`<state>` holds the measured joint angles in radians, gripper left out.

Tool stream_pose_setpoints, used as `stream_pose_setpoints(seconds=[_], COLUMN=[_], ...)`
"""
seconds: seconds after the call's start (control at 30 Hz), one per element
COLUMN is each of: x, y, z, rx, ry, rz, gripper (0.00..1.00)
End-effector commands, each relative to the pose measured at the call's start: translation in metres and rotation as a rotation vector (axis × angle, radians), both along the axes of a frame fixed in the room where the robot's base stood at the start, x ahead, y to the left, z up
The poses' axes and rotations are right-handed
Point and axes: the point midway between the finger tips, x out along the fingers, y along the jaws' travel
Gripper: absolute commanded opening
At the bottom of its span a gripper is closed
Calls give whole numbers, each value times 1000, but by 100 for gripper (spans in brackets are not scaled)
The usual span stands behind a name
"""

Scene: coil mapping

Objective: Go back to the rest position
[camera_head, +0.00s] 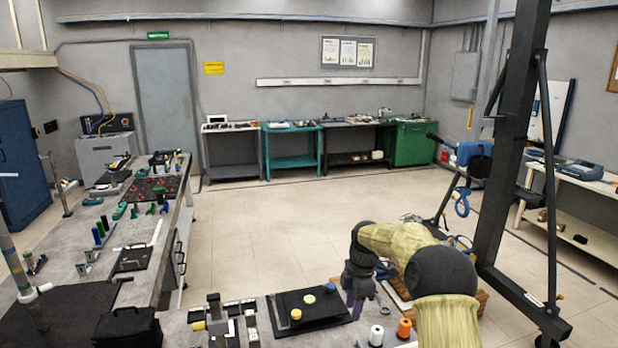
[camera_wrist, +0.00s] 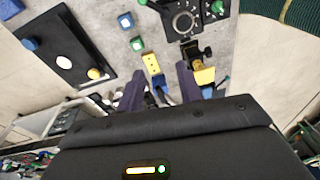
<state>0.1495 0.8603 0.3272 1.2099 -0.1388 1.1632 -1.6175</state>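My gripper (camera_head: 355,306) shows in the head view over the near bench, at the right edge of the black board (camera_head: 325,318). My arm reaches in from the lower right. In the wrist view my gripper (camera_wrist: 160,88) has two dark purple fingers spread apart, with a gap between them. I see nothing held; a yellow block (camera_wrist: 151,64) shows beyond the gap, apparently on the bench. The black board also shows in the wrist view (camera_wrist: 82,42), at the upper left, with a white oval and small blue and yellow pieces.
A white spool (camera_head: 376,335) and an orange spool (camera_head: 404,328) stand right of my gripper. A dark upright frame (camera_head: 505,170) rises at the right. A long cluttered bench (camera_head: 180,215) runs along the left; the middle floor is clear.

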Motion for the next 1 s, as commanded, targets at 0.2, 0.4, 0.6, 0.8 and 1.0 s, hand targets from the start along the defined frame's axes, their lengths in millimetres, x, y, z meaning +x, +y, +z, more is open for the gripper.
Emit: stream_pose_setpoints(seconds=[0.2, 0.4, 0.6, 0.8, 1.0], x=[-47, -98, -156, -220, -283], y=[4, -1, -11, -22, -31], z=[17, 26, 30, 30, 24], rx=[-59, -83, -77, -38, 27], ry=[-27, -60, -93, -118, -124], rz=[-311, -624, -955, -1297, -1620], gripper=[36, 36, 36, 36, 36])
